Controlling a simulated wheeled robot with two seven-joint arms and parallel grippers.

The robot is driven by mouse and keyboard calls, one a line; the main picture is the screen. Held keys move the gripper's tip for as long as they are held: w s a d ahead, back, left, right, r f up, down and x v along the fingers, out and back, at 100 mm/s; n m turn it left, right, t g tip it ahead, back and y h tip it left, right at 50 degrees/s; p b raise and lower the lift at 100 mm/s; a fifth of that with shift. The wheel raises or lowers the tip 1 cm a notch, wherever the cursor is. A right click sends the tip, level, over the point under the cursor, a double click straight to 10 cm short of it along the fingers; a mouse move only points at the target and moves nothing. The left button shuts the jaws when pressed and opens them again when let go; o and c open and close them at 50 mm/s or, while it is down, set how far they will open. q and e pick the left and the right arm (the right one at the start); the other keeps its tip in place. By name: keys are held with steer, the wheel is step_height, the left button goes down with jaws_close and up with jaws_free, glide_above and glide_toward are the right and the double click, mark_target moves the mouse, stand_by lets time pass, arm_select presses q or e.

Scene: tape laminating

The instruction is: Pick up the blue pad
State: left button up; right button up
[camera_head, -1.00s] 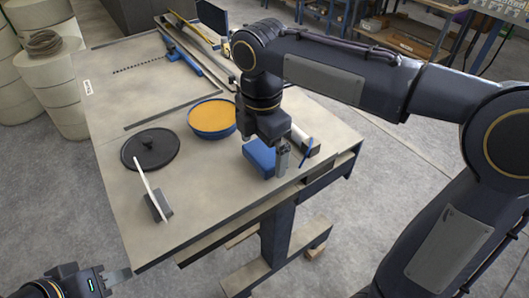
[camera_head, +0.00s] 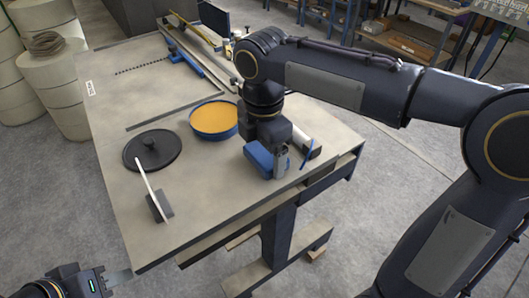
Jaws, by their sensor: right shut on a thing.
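The blue pad (camera_head: 258,158) is a small blue block near the right front part of the table. My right gripper (camera_head: 281,166) comes down over it from above, with its fingers at the pad's right end. The gripper is shut on the pad and hides part of it. Whether the pad is clear of the tabletop is hard to tell. My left gripper (camera_head: 117,278) is at the lower left, off the table's front corner. Only its end shows, and whether it is open or shut is unclear.
A blue bowl with orange contents (camera_head: 214,118) stands left of the pad. A black round lid (camera_head: 152,150) and a white-handled tool with a grey block (camera_head: 160,206) lie further left. A grey cylinder (camera_head: 302,141) is right of the gripper. The table's (camera_head: 210,190) front middle is clear.

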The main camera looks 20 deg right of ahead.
mark_target(264, 155)
steer(key=shift+r, duration=0.4)
steer(key=r, duration=0.2)
steer(key=shift+s+r, duration=0.25)
steer(key=shift+r, duration=0.1)
steer(key=s+r+b, duration=0.2)
steer(key=s+r, duration=0.7)
steer(key=s, duration=0.4)
steer(key=shift+s, duration=0.3)
steer(key=shift+r, duration=0.1)
steer(key=o, duration=0.5)
steer(key=shift+c, duration=0.2)
steer(key=c, duration=0.4)
